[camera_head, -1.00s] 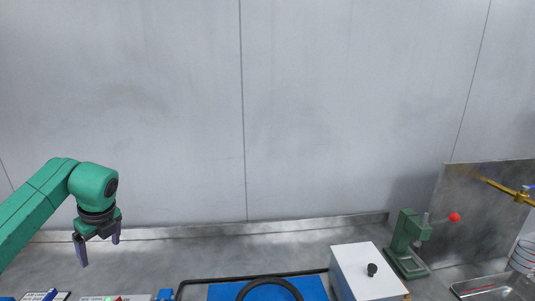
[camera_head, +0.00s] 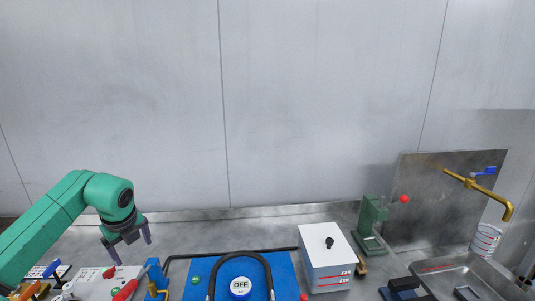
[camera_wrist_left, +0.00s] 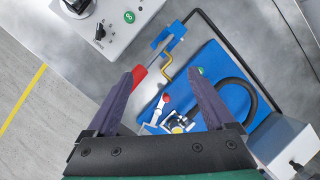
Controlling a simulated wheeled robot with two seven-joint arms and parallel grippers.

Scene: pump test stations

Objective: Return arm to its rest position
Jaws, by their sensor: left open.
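My left arm is green and comes in from the left in the head view. Its gripper (camera_head: 130,252) has two dark purple fingers, spread apart with nothing between them, and hangs above the left part of the bench. In the left wrist view the open fingers (camera_wrist_left: 165,88) frame a blue mat (camera_wrist_left: 205,75) and a small valve fitting with a red knob (camera_wrist_left: 166,98), which lie below them. My right gripper is not in either view.
A blue mat (camera_head: 275,263) carries a black hose (camera_head: 240,254) and an "OFF" disc (camera_head: 240,286). A white box (camera_head: 325,250), a green press (camera_head: 370,228) and a sink (camera_head: 470,275) with a brass tap (camera_head: 480,186) stand to the right. A grey wall (camera_head: 300,110) is behind.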

